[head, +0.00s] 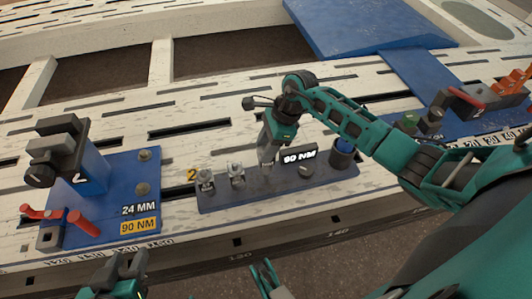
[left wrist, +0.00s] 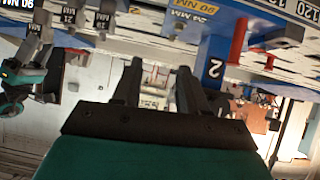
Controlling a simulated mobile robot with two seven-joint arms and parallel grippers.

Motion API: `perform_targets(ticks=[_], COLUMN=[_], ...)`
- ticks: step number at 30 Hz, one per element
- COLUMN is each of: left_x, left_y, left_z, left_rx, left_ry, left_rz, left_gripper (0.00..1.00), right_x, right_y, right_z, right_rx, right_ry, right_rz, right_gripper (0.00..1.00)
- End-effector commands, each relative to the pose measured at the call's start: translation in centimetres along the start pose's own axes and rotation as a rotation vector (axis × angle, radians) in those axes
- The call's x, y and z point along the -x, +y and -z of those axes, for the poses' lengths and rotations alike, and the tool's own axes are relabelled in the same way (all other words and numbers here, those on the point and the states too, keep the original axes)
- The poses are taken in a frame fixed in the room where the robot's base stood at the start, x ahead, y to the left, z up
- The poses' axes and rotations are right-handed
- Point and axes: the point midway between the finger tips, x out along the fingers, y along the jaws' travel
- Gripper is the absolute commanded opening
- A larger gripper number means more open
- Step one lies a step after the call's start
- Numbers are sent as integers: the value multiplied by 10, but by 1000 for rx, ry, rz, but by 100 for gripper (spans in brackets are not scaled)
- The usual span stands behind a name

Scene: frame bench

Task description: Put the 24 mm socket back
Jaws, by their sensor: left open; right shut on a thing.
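My right gripper (head: 267,160) is shut and points down at the dark socket rack (head: 220,200). It is at the rack's middle, right of two grey sockets, a left one (head: 205,182) and a right one (head: 236,175). The socket in its jaws is mostly hidden, its size mark unreadable. I cannot tell whether it touches the rack. My left gripper (head: 122,268) is low at the left in the head view, in front of the bench. In the left wrist view its fingers (left wrist: 158,88) are apart with nothing between them.
A blue station (head: 110,212), labelled 24 MM and 90 NM, stands left with red handles (head: 82,222). Another blue station is at the right. The slotted bench is bare behind the rack.

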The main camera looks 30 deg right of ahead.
Motion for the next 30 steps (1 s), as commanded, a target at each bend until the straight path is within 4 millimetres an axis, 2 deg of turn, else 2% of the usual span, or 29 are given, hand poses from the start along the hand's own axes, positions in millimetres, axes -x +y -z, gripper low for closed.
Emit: perform_targets(ticks=[1,4,27,28,30], left_x=[-3,-4,-7,-7,-7], left_y=[1,2,3,3,3], left_z=[-4,-6,-4,-4,-4], left_rx=[0,0,0,0,0], left_ry=[0,-7,2,2,3], left_rz=[-2,-7,-13,-13,-13], left_gripper=[43,43,43,43,43], right_x=[-12,-23,-34,-34,-34], right_y=[0,0,0,0,0], right_z=[4,8,14,14,14], right_rx=[-1,-1,0,0,0], right_ry=[-2,-3,0,1,0], right_rz=[-1,0,2,0,0], right_gripper=[6,6,6,46,53])
